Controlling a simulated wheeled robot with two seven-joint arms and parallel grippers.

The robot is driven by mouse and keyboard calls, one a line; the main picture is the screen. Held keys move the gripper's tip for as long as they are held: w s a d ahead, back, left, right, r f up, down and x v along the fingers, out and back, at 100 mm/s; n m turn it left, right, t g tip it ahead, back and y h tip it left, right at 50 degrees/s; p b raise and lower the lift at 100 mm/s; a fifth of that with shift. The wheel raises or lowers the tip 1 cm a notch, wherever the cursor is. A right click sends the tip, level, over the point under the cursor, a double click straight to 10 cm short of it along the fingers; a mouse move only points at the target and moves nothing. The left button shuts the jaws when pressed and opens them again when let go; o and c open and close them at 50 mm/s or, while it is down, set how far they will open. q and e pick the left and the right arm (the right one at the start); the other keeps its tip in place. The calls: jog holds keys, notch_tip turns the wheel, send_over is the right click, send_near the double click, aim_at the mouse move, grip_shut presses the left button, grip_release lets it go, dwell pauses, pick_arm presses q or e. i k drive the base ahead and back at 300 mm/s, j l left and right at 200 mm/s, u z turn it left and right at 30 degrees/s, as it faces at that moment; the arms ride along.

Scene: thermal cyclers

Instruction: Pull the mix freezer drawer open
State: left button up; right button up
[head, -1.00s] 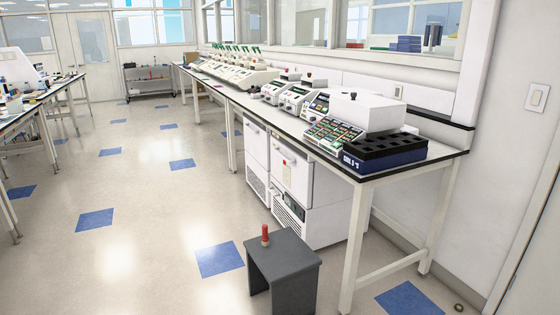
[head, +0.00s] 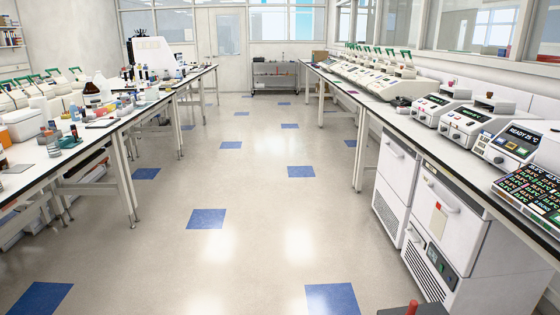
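Two white freezer units stand side by side under the right bench. The nearer freezer (head: 465,232) has a handle at its upper front, a small paper label and a vented lower panel with a dark display. The farther freezer (head: 394,188) also has a handle and a vent low on its front. Both fronts look closed. I cannot tell which one is the mix freezer. Neither of my grippers is in view.
Thermal cyclers (head: 470,124) line the right bench (head: 405,124). A dark stool (head: 432,310) with a red object (head: 412,307) on it is cut off at the bottom edge. The left bench (head: 85,147) is crowded. The aisle floor (head: 255,195) between is clear.

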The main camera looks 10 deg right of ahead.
aim_at(457, 231)
jog(key=i+j, duration=0.1)
jog(key=i, duration=0.5)
jog(key=i+z, duration=0.1)
jog(key=i, duration=0.45)
jog(key=i+z, duration=0.3)
jog(key=z, duration=0.15)
jog(key=i+j+z, duration=0.2)
jog(key=z, duration=0.25)
jog(key=i+j+z, duration=0.25)
jog(key=z, duration=0.2)
jog(key=i+j+z, duration=0.15)
jog(key=z, duration=0.3)
jog(key=i+j+z, duration=0.25)
jog(key=z, duration=0.2)
jog(key=i+j+z, duration=0.15)
jog(key=j+z, duration=0.15)
jog(key=z, duration=0.15)
